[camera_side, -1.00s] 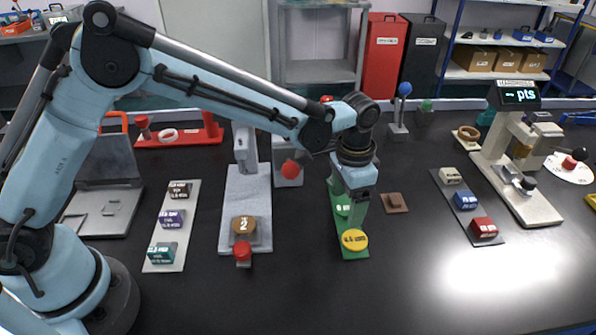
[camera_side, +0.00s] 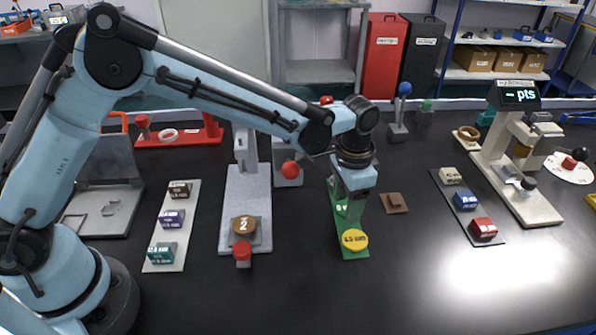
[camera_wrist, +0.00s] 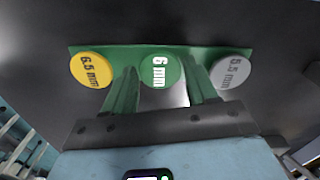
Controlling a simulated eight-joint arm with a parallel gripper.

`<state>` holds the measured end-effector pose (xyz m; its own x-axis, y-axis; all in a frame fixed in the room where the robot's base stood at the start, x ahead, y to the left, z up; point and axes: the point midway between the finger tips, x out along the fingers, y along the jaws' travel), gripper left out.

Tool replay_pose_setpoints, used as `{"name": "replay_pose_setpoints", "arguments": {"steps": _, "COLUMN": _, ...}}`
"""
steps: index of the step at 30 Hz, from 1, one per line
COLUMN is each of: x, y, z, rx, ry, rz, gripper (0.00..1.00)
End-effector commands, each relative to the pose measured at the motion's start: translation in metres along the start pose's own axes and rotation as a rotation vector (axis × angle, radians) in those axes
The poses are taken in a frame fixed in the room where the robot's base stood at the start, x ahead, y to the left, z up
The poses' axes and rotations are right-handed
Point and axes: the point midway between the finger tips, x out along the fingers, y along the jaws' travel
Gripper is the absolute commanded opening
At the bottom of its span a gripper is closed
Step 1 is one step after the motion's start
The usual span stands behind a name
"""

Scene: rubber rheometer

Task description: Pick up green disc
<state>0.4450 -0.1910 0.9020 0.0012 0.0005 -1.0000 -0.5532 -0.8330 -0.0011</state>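The green disc (camera_wrist: 159,71), marked 6 mm, lies in the middle of a green rack (camera_wrist: 204,53) in the wrist view. The rack also shows in the side view (camera_side: 363,253), where my gripper (camera_side: 347,205) hides most of the green disc. My gripper (camera_wrist: 161,78) points down over the rack. Its two green fingers are apart, one on each side of the green disc in the wrist view. No contact with the disc shows, and the remaining height is hard to tell.
A yellow disc (camera_wrist: 91,70), marked 6.5 mm, and a grey disc (camera_wrist: 230,72), marked 5.5 mm, sit close outside the fingers. A brown block (camera_side: 394,202) lies right of the rack. A grey press (camera_side: 245,195) stands to the left. The front table is clear.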

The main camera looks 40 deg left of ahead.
Motion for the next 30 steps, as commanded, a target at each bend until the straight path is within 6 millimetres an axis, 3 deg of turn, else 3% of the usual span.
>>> {"name": "replay_pose_setpoints", "arguments": {"steps": 1, "x": 0.0, "y": 0.0, "z": 0.0, "rx": 0.0, "ry": 0.0, "rz": 0.0, "gripper": 0.49}}
{"name": "replay_pose_setpoints", "arguments": {"steps": 7, "x": 0.0, "y": 0.0, "z": 0.0, "rx": 0.0, "ry": 0.0, "rz": 0.0, "gripper": 0.2}}
{"name": "replay_pose_setpoints", "arguments": {"steps": 17, "x": -0.004, "y": 0.0, "z": 0.0, "rx": 0.0, "ry": 0.0, "rz": 0.0, "gripper": 0.2}}
{"name": "replay_pose_setpoints", "arguments": {"steps": 23, "x": -0.027, "y": 0.0, "z": 0.0, "rx": 0.0, "ry": 0.0, "rz": 0.001, "gripper": 0.2}}
{"name": "replay_pose_setpoints", "arguments": {"steps": 26, "x": -0.049, "y": 0.0, "z": 0.0, "rx": 0.0, "ry": -0.001, "rz": 0.001, "gripper": 0.2}}
{"name": "replay_pose_setpoints", "arguments": {"steps": 30, "x": -0.067, "y": 0.034, "z": 0.013, "rx": 0.007, "ry": -0.001, "rz": 0.001, "gripper": 0.2}}
